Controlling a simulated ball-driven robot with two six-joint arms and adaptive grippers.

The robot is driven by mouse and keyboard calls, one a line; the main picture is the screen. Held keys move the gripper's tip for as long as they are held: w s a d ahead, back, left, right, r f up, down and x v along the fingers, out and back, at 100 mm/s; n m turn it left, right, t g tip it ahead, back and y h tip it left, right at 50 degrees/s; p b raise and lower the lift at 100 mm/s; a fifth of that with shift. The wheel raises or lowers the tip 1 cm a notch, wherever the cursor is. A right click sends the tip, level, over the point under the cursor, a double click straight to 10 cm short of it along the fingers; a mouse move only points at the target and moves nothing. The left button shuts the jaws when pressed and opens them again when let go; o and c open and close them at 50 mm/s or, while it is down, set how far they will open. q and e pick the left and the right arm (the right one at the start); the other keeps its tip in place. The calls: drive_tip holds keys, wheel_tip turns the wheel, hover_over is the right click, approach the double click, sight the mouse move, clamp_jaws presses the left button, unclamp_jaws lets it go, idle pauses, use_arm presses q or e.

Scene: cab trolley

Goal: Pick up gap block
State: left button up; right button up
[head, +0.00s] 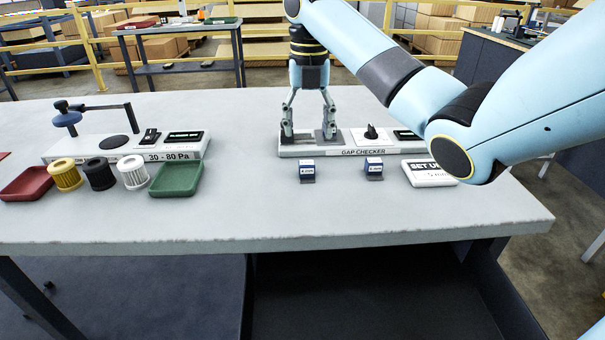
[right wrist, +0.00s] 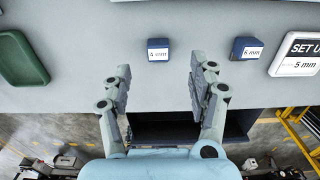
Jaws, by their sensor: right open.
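Two small blue gap blocks with white labels sit apart on the table in front of the gap checker. The left block (head: 307,172) reads 4 mm in the right wrist view (right wrist: 158,50). The right block (head: 374,169) reads 6 mm there (right wrist: 246,48). My right gripper (head: 310,134) points down, open and empty. In the head view it overlaps the left end of the gap checker (head: 362,152). In the right wrist view its fingers (right wrist: 161,88) are spread below the 4 mm block's position, touching neither block. My left gripper is out of view.
A set-up sign (head: 427,174) marked 5 mm lies right of the blocks. To the left are a green tray (head: 176,179), several filter cylinders (head: 99,174), a red tray (head: 28,184) and a pressure device (head: 182,149). The table front (head: 280,222) is clear.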

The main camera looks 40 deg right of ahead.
sight(307, 160)
wheel_tip(307, 160, down, 3)
drive_tip(key=shift+f+b, duration=0.1)
drive_tip(key=shift+b, duration=0.3)
drive_tip(key=f, duration=0.4)
drive_tip(key=shift+a+f, duration=0.2)
drive_tip(key=shift+f, duration=0.5)
drive_tip(key=shift+c, duration=1)
drive_tip(key=c, duration=0.7)
clamp_jaws()
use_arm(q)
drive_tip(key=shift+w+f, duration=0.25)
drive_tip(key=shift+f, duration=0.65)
